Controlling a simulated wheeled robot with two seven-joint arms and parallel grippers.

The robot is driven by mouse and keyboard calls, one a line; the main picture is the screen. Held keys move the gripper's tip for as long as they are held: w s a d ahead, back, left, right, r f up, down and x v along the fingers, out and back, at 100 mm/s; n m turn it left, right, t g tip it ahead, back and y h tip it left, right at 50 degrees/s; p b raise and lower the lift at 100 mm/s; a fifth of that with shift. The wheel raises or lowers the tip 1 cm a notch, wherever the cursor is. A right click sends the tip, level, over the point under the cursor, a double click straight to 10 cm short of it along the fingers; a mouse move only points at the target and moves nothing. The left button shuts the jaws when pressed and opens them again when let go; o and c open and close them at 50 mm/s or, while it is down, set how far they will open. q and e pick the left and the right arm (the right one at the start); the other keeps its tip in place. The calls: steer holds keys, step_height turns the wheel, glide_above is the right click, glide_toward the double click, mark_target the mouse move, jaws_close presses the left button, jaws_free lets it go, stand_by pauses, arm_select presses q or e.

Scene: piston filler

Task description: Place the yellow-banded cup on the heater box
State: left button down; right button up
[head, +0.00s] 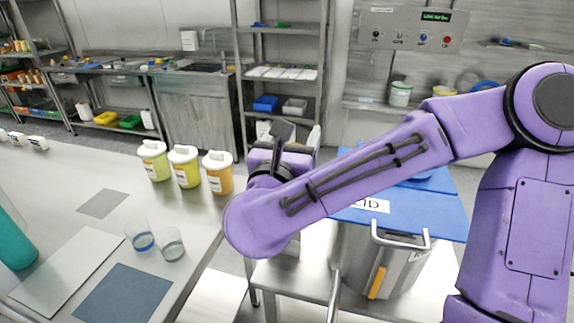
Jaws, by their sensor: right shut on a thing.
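My right arm comes in from the right and bends at a purple joint in the middle of the head view. Its gripper (284,132) is partly hidden behind my own wrist and points away over the area right of the steel table. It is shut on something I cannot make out. I cannot see a yellow-banded cup. Two clear cups stand on the table, a blue-banded cup (143,241) and a grey-green-banded cup (173,249). I cannot pick out the heater box. My left gripper is not in view.
Three white-lidded jars (186,168) stand at the table's right edge. Grey mats (122,297) and a pale board (68,272) lie on the steel table (60,180). A steel vessel (375,262) with a blue lid (410,220) stands right, under my arm. A teal cylinder (12,238) is far left.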

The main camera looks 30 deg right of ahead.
steer(key=w+d+f+p, duration=0.1)
steer(key=w+f, duration=0.2)
steer(key=w+d+f+p, duration=0.1)
steer(key=w+d+f, duration=0.1)
steer(key=w+f, duration=0.1)
steer(key=w+d+f+p, duration=0.1)
steer(key=w+d+f, duration=0.1)
steer(key=f, duration=0.3)
steer(key=shift+w+f+p, duration=0.15)
steer(key=shift+w+p, duration=0.15)
steer(key=shift+w, duration=0.1)
steer(key=shift+s+f+b, duration=0.1)
steer(key=shift+f+b, duration=0.1)
steer(key=shift+b, duration=0.15)
steer(key=o, duration=1)
steer(key=shift+r, duration=0.2)
steer(key=shift+s+a, duration=0.1)
steer(key=shift+a, duration=0.15)
steer(key=b+v, duration=0.4)
steer(key=v, duration=0.7)
steer(key=shift+s+a+b, duration=0.2)
steer(key=shift+s+b, duration=0.05)
steer(key=shift+b, duration=0.1)
